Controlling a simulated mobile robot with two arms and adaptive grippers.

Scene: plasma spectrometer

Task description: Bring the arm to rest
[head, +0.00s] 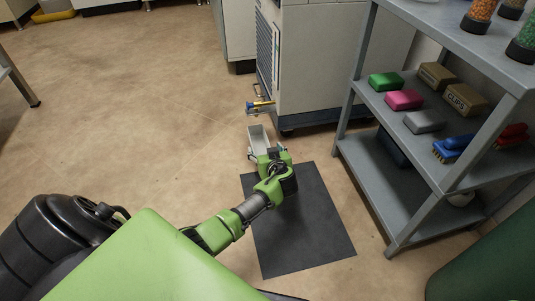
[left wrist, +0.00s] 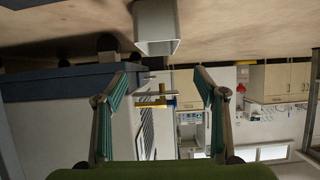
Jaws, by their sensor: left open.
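My left arm reaches forward from the bottom left in the head view. Its gripper (head: 270,153) is above the far end of the dark floor mat, close to a pale open bin (head: 257,138). In the left wrist view the gripper (left wrist: 160,85) has its two green-padded fingers spread wide with nothing between the pads. The scene there looks upside down, with the pale bin (left wrist: 157,30) beyond the fingertips. My right gripper is not in view.
A blue and yellow part (head: 260,105) sticks out from the white spectrometer cabinet (head: 335,65). A grey shelf unit (head: 385,125) with boxes and brushes stands right of the mat (head: 315,235). The floor to the left is open.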

